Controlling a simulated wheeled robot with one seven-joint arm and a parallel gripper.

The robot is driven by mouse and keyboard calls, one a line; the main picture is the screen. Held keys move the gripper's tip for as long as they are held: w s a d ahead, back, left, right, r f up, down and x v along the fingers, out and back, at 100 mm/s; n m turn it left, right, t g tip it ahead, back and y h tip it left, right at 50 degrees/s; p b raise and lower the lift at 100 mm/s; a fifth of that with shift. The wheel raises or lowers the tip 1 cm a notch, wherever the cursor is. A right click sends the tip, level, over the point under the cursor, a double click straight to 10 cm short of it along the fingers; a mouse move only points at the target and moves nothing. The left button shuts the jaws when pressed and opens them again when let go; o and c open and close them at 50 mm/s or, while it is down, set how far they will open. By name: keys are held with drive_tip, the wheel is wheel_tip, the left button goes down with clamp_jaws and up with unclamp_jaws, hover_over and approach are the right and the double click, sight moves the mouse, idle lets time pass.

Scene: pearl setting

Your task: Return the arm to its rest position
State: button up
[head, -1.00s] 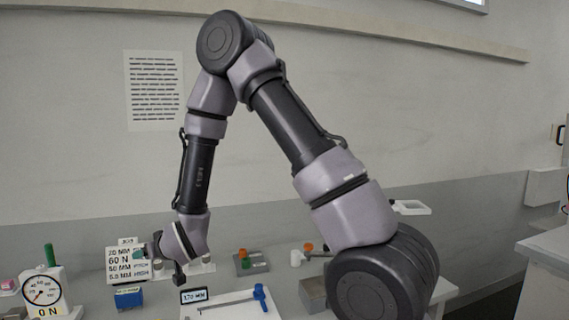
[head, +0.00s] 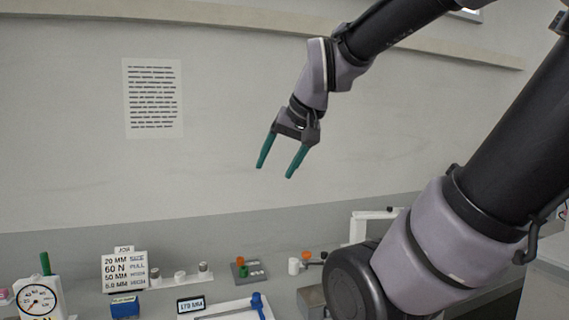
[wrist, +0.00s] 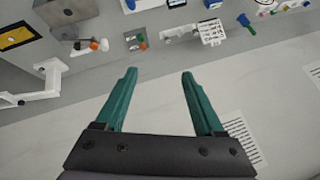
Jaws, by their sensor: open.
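My gripper (head: 278,166) is raised in front of the wall, well above the bench, in the head view. Its two green fingers are apart and nothing is between them. In the wrist view my gripper (wrist: 158,75) also shows open and empty, with bare wall and bench behind it. My arm reaches in from the right side of the head view, bent, with its wrist pointing down and left.
Along the bench stand a gauge (head: 39,300), a sign card (head: 124,271), a blue box (head: 125,305), a caliper-like tool with a blue part (head: 257,303), a small grey block with coloured pegs (head: 246,269) and a white stand (head: 358,228). A printed sheet (head: 153,98) hangs on the wall.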

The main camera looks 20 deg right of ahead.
drive_tip(key=shift+s+d+r, duration=0.1)
drive_tip(key=shift+s+d, duration=0.05)
drive_tip(key=shift+s, duration=0.45)
drive_tip(key=shift+s+d+r, duration=0.1)
drive_tip(key=shift+s+d, duration=0.05)
drive_tip(key=shift+s, duration=0.45)
